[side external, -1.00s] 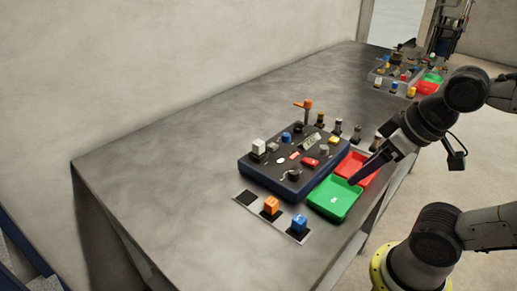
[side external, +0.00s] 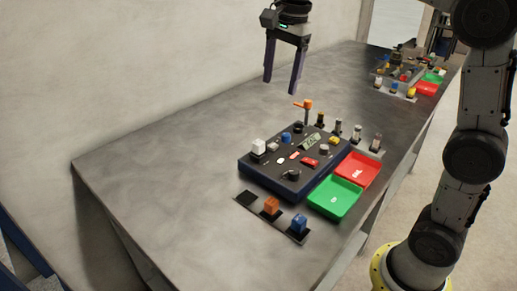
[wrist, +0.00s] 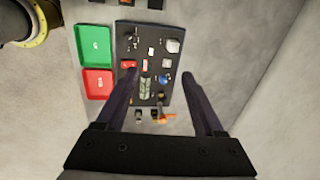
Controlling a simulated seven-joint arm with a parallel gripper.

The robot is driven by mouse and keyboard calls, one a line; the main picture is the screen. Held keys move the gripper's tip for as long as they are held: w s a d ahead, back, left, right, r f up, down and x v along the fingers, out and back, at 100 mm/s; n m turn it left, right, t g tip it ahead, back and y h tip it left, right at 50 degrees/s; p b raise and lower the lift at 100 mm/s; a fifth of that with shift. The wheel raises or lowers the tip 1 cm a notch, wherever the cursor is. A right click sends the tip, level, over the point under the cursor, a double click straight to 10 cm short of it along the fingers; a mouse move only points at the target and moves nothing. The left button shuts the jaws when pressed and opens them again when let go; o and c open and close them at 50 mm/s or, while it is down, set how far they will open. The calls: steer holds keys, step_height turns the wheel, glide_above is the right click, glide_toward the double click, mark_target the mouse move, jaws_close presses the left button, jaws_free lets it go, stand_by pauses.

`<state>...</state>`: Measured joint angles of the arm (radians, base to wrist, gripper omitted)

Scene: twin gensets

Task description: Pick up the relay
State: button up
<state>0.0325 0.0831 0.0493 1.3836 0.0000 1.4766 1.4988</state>
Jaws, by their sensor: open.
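I cannot tell for sure which part is the relay. In the wrist view the pale block (wrist: 172,45) sits at the panel's upper right. My gripper (side external: 281,89) is open and empty, pointing down, well above the table behind the panel. In the wrist view its fingers (wrist: 159,75) are apart, with the panel lying below and between them.
A green tray (side external: 334,200) and a red tray (side external: 357,168) lie beside the panel. An orange-topped lever (side external: 304,104) stands up at its back. Several small cylinders (side external: 337,126) stand in a row near it. A second similar set (side external: 399,75) is at the far end. The table's left is bare.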

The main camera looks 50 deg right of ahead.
steer(key=g, duration=0.1)
glide_toward(257, 143)
steer(key=shift+g, duration=0.4)
steer(key=f, duration=0.4)
steer(key=shift+w+d+f, duration=0.25)
steer(key=shift+w+f, duration=0.05)
steer(key=shift+w, duration=0.05)
steer(key=shift+a+f, duration=0.2)
steer(key=shift+f, duration=2.7)
steer(key=shift+c, duration=0.2)
jaws_close()
